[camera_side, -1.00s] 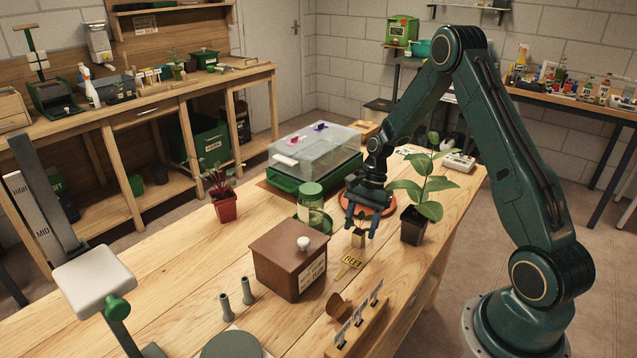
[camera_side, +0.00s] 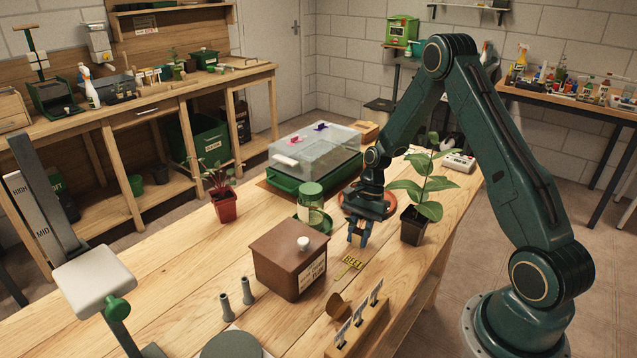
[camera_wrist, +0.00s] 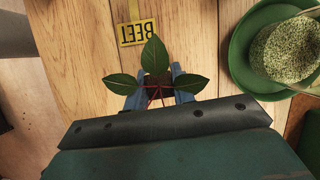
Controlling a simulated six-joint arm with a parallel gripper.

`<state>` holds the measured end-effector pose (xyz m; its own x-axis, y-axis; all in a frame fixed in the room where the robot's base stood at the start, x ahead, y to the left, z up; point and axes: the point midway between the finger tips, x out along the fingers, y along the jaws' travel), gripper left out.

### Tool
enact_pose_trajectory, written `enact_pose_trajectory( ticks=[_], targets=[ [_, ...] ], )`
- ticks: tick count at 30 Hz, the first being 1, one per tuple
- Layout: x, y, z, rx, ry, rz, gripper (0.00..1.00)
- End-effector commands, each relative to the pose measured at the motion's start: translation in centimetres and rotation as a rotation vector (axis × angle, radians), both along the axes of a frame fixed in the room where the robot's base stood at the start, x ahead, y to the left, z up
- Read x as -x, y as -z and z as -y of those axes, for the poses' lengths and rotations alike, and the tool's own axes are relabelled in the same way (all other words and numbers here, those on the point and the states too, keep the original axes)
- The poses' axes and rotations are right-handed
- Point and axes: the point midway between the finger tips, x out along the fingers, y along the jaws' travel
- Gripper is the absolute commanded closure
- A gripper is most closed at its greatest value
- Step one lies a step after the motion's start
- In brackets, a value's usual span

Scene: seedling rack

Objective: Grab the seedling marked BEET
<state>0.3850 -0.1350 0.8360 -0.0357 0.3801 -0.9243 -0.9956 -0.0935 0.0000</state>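The seedling (camera_wrist: 155,57) has green leaves and red stems and shows in the wrist view between my fingers. Its small pot is mostly hidden by the fingers in the side view. The yellow BEET label (camera_side: 352,262) lies by it on the bench toward the front; in the wrist view the label (camera_wrist: 138,32) reads upside down. My gripper (camera_side: 358,240) points down at bench level, with blue fingers on both sides of the pot. The gap is narrow and the gripper looks shut on the seedling. Leaves partly cover the fingers (camera_wrist: 160,92) in the wrist view.
A brown lidded box (camera_side: 283,262) stands front left of my gripper. A potted leafy plant (camera_side: 413,225) is close on the right. A glass jar with a green lid (camera_side: 310,207) stands on a green saucer behind left. A label rack (camera_side: 358,335) is at the front.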

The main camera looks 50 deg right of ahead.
Motion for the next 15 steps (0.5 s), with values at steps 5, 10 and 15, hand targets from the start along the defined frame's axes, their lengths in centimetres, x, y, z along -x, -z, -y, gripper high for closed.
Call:
enact_pose_trajectory(
  ticks=[5,10,15],
  targets=[
    [0.01,0.00,0.00,0.000,0.000,0.000,0.97],
    [0.01,-0.03,0.00,0.000,0.000,0.000,0.97],
    [-0.02,-0.47,0.02,0.000,0.000,0.001,0.97]
  ],
)
